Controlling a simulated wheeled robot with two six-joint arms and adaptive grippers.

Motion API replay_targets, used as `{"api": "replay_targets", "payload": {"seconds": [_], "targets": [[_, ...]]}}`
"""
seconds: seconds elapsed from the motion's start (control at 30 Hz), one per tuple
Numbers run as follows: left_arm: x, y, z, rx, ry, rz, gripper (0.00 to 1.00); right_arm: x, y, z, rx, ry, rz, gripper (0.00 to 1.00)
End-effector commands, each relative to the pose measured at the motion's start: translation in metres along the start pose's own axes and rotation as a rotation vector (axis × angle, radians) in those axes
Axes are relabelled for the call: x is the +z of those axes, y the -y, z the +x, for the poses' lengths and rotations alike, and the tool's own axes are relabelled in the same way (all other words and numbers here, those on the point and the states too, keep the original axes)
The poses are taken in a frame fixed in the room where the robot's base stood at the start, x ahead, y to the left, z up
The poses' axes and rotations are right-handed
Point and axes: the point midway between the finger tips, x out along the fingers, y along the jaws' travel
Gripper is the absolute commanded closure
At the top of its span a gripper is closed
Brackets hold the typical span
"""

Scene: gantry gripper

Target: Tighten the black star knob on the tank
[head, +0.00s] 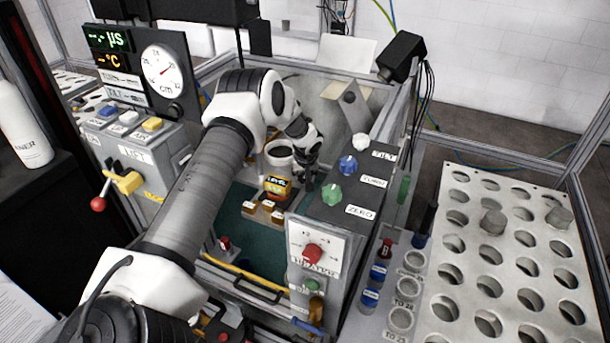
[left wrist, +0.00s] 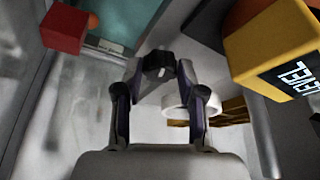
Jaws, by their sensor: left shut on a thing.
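The black star knob (left wrist: 158,65) shows in the left wrist view, between the fingertips of my left gripper (left wrist: 160,78). The fingers are shut on it. In the head view my left gripper (head: 307,158) reaches down inside the grey-walled tank area, beside a white round cup (head: 279,152). There the knob is mostly hidden by the gripper, and I cannot tell how far it is turned. My right gripper is in neither view.
A yellow-and-black LEVEL box (head: 277,187) stands close to the gripper; its yellow side (left wrist: 270,45) looms in the left wrist view. A red block (left wrist: 64,28) is at upper left there. The sloped panel with coloured knobs (head: 333,194) stands to the right.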

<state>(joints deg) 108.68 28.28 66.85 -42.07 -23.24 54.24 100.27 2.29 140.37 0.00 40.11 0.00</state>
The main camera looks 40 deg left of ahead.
Motion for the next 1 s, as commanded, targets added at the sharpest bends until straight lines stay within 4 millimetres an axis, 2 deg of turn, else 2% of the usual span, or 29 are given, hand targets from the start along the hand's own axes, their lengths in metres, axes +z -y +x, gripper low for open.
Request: {"api": "replay_targets", "payload": {"seconds": [0.27, 0.7, 1.0], "targets": [[0.003, 0.003, 0.006, 0.101, 0.002, 0.236, 0.95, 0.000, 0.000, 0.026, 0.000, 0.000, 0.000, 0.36], [0.002, 0.005, 0.009, 0.249, 0.001, 0.589, 0.95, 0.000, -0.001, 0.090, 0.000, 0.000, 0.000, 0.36], [0.001, 0.006, 0.005, 0.305, 0.003, 0.731, 0.95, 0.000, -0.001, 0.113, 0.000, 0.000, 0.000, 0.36]]}}
